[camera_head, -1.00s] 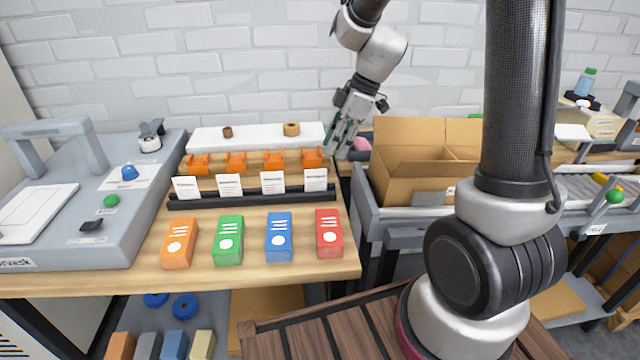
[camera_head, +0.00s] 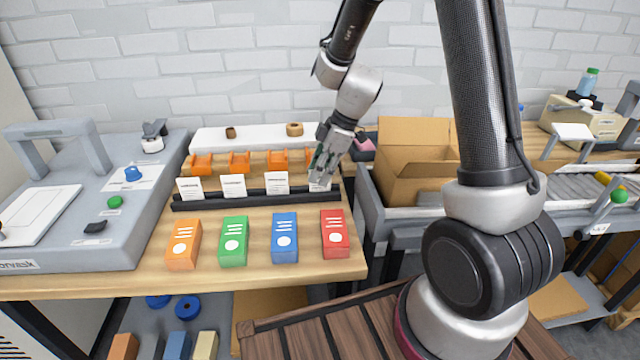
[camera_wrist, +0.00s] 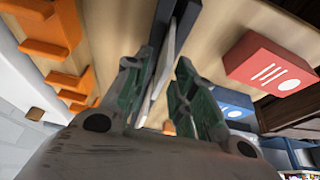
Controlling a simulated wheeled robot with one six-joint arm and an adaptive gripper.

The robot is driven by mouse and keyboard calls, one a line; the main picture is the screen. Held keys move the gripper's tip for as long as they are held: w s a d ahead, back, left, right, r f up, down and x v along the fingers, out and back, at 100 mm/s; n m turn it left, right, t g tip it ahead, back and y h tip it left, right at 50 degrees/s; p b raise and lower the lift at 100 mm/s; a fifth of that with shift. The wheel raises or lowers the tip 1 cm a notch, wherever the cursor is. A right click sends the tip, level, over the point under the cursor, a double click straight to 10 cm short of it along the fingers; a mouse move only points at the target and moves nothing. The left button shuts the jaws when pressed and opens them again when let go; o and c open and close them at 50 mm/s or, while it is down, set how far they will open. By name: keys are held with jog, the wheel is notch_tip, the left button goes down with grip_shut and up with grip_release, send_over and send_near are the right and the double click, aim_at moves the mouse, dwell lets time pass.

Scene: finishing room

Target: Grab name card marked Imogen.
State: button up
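Several white name cards stand in a black rail on the wooden table; one is the second card from the right (camera_head: 276,183), with others to its left (camera_head: 233,186) and (camera_head: 190,188). Their print is too small to read, so I cannot tell which is marked Imogen. My gripper (camera_head: 318,177) is at the rightmost card (camera_head: 320,186), partly covering it. In the wrist view my gripper (camera_wrist: 166,68) has its green-padded fingers apart, with a thin white card edge (camera_wrist: 161,62) between them. The black rail (camera_wrist: 164,22) runs beyond the fingertips.
Orange (camera_head: 184,244), green (camera_head: 233,241), blue (camera_head: 285,238) and red (camera_head: 335,234) boxes lie in front of the rail. Orange holders (camera_head: 239,162) stand behind it. An open cardboard box (camera_head: 400,180) is to the right, a grey machine (camera_head: 100,225) to the left.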

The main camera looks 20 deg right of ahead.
grip_shut()
jog(key=shift+r, duration=0.15)
